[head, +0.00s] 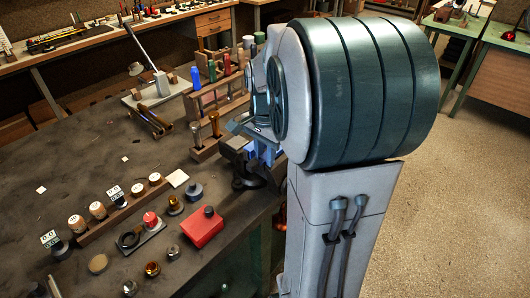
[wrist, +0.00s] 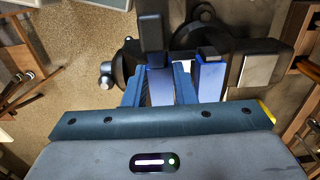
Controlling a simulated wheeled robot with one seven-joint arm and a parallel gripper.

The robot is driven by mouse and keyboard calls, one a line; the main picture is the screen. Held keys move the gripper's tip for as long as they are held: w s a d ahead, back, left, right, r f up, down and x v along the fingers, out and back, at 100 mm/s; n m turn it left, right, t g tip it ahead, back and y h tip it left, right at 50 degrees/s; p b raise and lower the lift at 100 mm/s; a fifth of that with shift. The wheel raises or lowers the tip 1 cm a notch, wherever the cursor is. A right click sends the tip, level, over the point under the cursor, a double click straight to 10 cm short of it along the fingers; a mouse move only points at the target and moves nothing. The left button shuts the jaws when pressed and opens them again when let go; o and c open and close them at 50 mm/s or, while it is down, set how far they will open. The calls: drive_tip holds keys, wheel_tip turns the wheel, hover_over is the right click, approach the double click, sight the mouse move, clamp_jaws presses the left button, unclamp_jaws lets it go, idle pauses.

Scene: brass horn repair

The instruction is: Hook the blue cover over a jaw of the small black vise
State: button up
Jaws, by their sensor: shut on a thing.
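In the wrist view my gripper (wrist: 158,72) is shut on the blue cover (wrist: 160,87), which sits between its two fingers. A second blue piece (wrist: 210,78) shows just right of the right finger; I cannot tell whether it belongs to the same cover. The small black vise (wrist: 200,37) lies beyond the fingertips, with a dark block in front of the cover. In the head view the vise (head: 241,160) stands at the bench's right edge, and a bit of the blue cover (head: 268,151) shows beside it under my wrist. Contact between cover and jaw is hidden.
A wooden tool rack (head: 205,147) stands close behind the vise. A red box (head: 202,228) and several small pots lie toward the front of the dark bench (head: 90,150). A silver block (wrist: 258,70) is right of the fingers. Open floor (head: 450,210) lies right.

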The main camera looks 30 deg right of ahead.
drive_tip(key=o, duration=1.1)
wheel_tip(320, 180, up, 14)
drive_tip(key=shift+f, duration=0.1)
drive_tip(key=s+a+f+n+t, duration=0.1)
drive_tip(key=s+a+f+n, duration=0.3)
drive_tip(key=s+a+f+n+t, duration=0.1)
drive_tip(key=s+a+f+n, duration=0.3)
drive_tip(key=n, duration=0.1)
drive_tip(key=s+a+f+n+t, duration=0.1)
drive_tip(key=s+a+f+n, duration=0.3)
drive_tip(key=n, duration=0.1)
drive_tip(key=shift+s+f, duration=0.15)
drive_tip(key=shift+s, duration=0.15)
